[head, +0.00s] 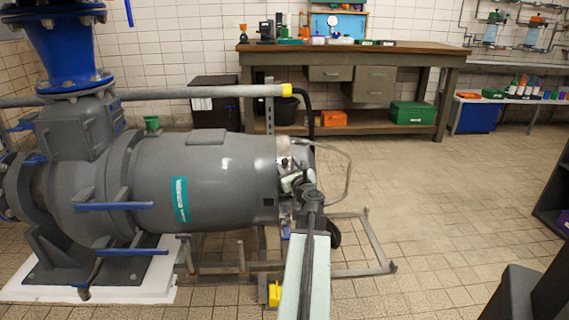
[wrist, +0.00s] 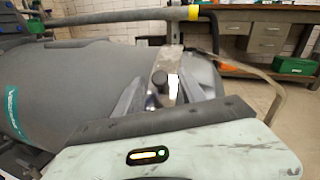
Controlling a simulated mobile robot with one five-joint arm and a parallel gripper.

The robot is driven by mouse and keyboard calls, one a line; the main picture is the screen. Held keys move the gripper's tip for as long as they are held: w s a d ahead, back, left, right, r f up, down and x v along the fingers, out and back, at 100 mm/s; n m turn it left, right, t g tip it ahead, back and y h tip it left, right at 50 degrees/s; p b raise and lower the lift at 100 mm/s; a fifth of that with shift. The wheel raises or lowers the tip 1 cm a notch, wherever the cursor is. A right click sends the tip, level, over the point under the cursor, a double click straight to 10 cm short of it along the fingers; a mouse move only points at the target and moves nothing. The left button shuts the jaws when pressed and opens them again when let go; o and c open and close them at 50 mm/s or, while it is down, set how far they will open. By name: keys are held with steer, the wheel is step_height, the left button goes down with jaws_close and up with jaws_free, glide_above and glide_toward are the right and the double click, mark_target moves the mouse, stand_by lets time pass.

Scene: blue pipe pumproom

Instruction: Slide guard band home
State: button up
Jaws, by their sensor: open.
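A shiny metal guard band (head: 283,150) wraps the right end of the large grey pump motor (head: 225,180). In the wrist view the band (wrist: 170,58) runs down between my two fingers, with a dark round knob or hole on it and a bright slot-like patch beside that. My gripper (head: 291,178) is at the motor's right end, in front of the band. In the wrist view my gripper (wrist: 163,90) is open, with one finger either side of the band's lower part. Whether the fingers touch it I cannot tell. The band's lower end is hidden by my wrist.
A bent grey rail (head: 347,170) loops out right of the motor. A horizontal pipe with a yellow end (head: 270,90) runs above it. A metal base frame (head: 350,271) lies below.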

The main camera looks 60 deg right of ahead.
mark_target(286, 161)
steer(key=x, duration=0.3)
steer(key=shift+w+d, duration=0.25)
steer(key=shift+w, duration=0.05)
jaws_close()
steer(key=shift+s, duration=0.1)
stand_by(1.0)
